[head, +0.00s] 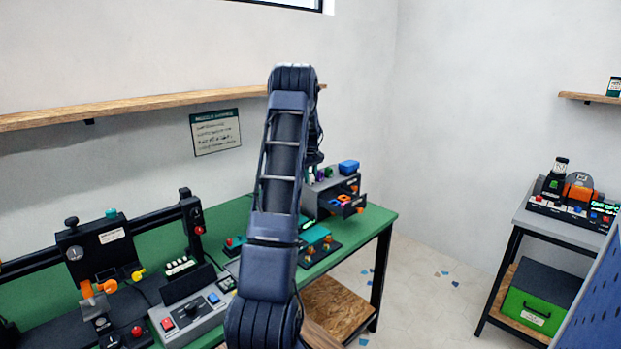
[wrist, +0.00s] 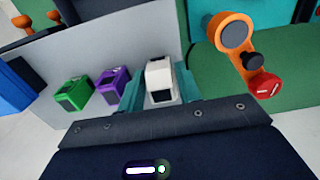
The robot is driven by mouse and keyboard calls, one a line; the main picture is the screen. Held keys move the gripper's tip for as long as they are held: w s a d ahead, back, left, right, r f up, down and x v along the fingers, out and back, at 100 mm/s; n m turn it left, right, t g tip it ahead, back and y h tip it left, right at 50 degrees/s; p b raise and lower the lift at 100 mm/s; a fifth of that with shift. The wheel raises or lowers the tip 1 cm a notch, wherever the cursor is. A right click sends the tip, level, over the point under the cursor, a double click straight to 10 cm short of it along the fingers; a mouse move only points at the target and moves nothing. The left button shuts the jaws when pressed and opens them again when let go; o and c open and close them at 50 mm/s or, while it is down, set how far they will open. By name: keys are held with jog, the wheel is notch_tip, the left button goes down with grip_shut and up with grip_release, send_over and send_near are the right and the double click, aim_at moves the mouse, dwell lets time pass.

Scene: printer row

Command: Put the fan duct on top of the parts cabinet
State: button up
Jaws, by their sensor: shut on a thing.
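My gripper (wrist: 159,88) is shut on a white piece with a dark square face (wrist: 160,78), which I take to be the fan duct; it sits between the teal fingers. The parts cabinet's grey top (wrist: 95,45) lies beneath and to the left of it in the wrist view. I cannot tell whether the duct touches the top. In the head view the grey parts cabinet (head: 311,201) stands at the green bench's far right end, with a drawer pulled out. My arm hides the duct there.
A green piece (wrist: 72,93), a purple piece (wrist: 112,85) and a blue block (head: 348,167) sit on the cabinet top, left of the duct in the wrist view. An orange part with a red knob (wrist: 264,84) is at right. A wooden shelf (head: 150,103) runs above the bench.

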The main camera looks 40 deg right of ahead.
jog(key=shift+f, duration=0.15)
jog(key=o, duration=0.7)
jog(key=shift+c, duration=0.2)
